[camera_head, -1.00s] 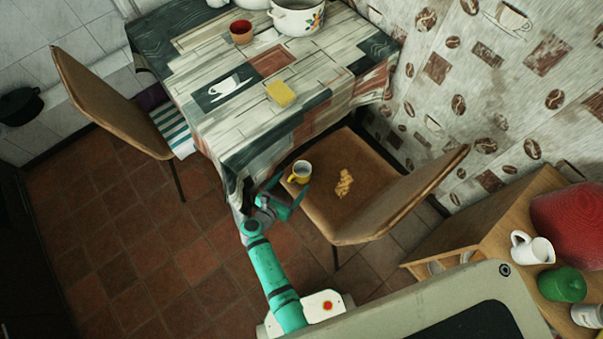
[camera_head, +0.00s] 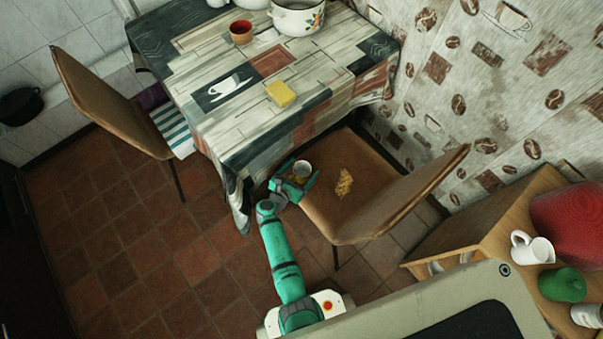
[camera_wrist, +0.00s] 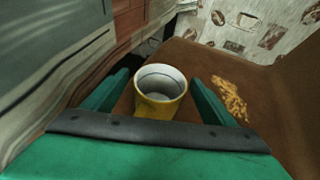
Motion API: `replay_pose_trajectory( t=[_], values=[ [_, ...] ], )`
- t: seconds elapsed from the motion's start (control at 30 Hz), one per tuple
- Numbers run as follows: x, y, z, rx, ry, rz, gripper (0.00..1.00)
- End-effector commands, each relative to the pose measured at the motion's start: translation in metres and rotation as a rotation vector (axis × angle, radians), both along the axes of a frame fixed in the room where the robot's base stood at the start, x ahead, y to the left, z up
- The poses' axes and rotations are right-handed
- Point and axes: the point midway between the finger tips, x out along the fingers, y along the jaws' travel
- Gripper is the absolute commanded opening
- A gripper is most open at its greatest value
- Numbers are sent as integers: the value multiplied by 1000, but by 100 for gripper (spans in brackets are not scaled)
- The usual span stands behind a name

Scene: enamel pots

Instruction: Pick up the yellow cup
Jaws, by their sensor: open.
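The yellow cup (camera_head: 302,168) stands upright on the brown seat of the near chair (camera_head: 322,205), close to the table's edge. In the wrist view the cup (camera_wrist: 160,97) has a pale interior and looks empty. My gripper (camera_head: 298,177) is open, with its green fingers at the cup. In the wrist view the gripper (camera_wrist: 155,95) has one finger on each side of the cup, with a gap showing on both sides. The cup's lower front is hidden behind the gripper's body.
A brown patch (camera_head: 344,183) lies on the seat right of the cup. The table (camera_head: 215,120) with its hanging cloth is close on the left and holds a yellow sponge (camera_head: 280,93), a red cup (camera_head: 241,32) and a pot (camera_head: 297,16). The chair's backrest (camera_head: 415,195) rises on the right.

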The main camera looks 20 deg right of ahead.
Motion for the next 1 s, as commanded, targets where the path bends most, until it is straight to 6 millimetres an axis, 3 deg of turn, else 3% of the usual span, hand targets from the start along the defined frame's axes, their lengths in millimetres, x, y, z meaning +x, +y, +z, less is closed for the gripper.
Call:
replay_pose_trajectory(
  t=[0.07,0.2,0.3,0.73,0.93,1.0],
  values=[
    [0,0,0,0,0,0,79],
    [0,0,0,0,0,0,45],
    [0,0,0,0,0,0,28],
    [0,0,7,0,-1,0,28],
    [0,0,33,0,-5,1,28],
    [-11,2,42,1,-2,0,28]
  ],
)
